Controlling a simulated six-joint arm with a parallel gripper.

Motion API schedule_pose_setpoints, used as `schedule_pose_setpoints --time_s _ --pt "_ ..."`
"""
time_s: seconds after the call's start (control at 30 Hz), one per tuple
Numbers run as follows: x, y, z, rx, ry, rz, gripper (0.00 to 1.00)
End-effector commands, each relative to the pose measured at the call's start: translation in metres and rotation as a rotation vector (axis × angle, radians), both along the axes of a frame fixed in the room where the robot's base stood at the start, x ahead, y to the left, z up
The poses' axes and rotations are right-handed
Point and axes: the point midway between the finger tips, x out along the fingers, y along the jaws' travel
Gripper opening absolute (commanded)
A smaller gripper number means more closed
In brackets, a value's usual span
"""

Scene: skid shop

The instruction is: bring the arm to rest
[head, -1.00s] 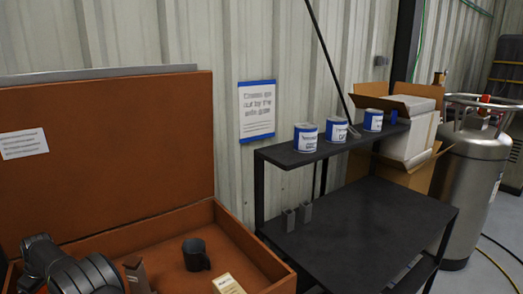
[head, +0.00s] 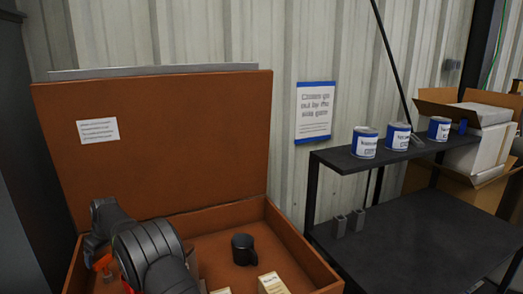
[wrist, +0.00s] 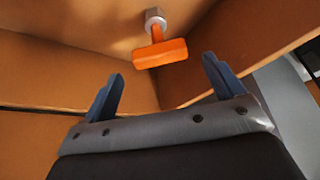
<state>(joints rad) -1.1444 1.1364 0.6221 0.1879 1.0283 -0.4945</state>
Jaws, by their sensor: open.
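My gripper (wrist: 163,67) shows in the wrist view with its two blue fingers spread apart and nothing between them. An orange T-shaped handle (wrist: 160,53) on a grey metal nut is just beyond the fingertips, apart from them. In the head view my dark arm reaches into the left part of an open brown case (head: 225,208). Only a bit of blue finger shows there, beside an orange piece (head: 103,262); the rest of the gripper is hidden by the arm.
A black mug (head: 244,250) and a pale box (head: 271,284) are inside the case. A black shelf unit (head: 400,230) stands right, with three blue-and-white cans (head: 398,137) on top and two small grey blocks (head: 347,222) below. Cardboard boxes (head: 460,187) are at far right.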

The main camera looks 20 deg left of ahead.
Motion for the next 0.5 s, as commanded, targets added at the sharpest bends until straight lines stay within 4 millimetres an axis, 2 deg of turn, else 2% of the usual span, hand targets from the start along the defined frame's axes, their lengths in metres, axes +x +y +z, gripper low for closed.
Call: schedule_pose_setpoints --time_s 0.03,0.4,0.5 --pt "-0.001 0.003 -0.012 -0.004 0.002 0.001 0.87" --pt "-0.001 0.026 -0.067 -0.003 0.001 0.000 0.87" --pt "0.000 0.026 -0.042 0.003 -0.001 0.001 0.87"
